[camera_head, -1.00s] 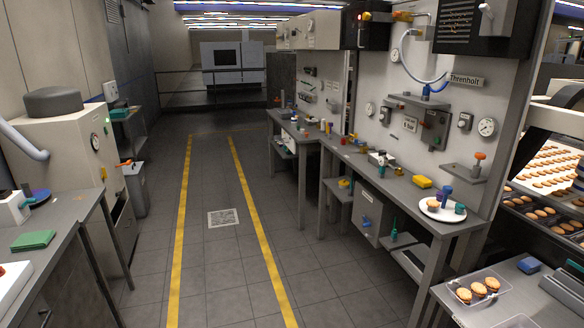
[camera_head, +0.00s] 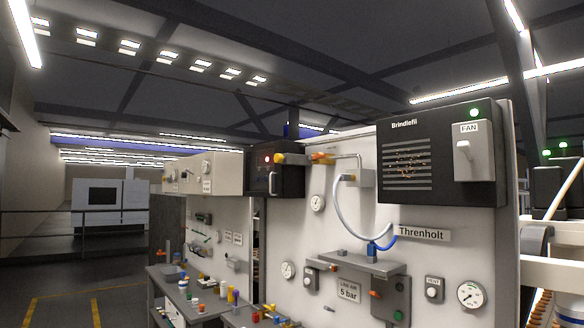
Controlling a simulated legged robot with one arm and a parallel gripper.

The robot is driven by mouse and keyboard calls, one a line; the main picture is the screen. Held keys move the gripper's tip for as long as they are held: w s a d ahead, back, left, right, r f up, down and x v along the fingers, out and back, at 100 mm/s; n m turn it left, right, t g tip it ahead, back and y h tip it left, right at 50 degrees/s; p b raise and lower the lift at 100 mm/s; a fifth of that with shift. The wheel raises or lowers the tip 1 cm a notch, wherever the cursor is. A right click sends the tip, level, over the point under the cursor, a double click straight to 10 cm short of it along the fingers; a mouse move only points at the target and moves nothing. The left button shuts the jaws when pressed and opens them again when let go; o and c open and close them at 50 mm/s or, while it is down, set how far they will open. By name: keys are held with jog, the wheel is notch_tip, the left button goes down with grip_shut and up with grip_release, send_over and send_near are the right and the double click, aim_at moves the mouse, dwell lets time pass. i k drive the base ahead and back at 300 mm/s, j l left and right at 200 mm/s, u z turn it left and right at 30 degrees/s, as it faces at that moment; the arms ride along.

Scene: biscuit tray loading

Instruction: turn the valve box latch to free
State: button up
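I cannot make out anything labelled as a valve box, and no latch is clear in this view. A black box (camera_head: 289,182) with a red light and a pale handle hangs left of the white wall panel (camera_head: 325,258). The grey cabinet under the bench, seen earlier, is out of view. My gripper is not in view.
A black "Brindlefil" unit (camera_head: 405,170) with a FAN switch (camera_head: 466,160) is at the upper right. A pale hose (camera_head: 340,218) runs to a blue fitting by the grey shelf (camera_head: 350,262). Dials and small bottles show lower down. The yellow-lined floor aisle (camera_head: 60,310) is at lower left.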

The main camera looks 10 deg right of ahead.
aim_at(279, 158)
jog(key=z, duration=0.1)
jog(key=i+j, duration=0.25)
jog(key=i, duration=0.15)
jog(key=i+j+u, duration=0.1)
jog(key=i, duration=0.25)
jog(key=i+j, duration=0.3)
jog(key=i, duration=0.1)
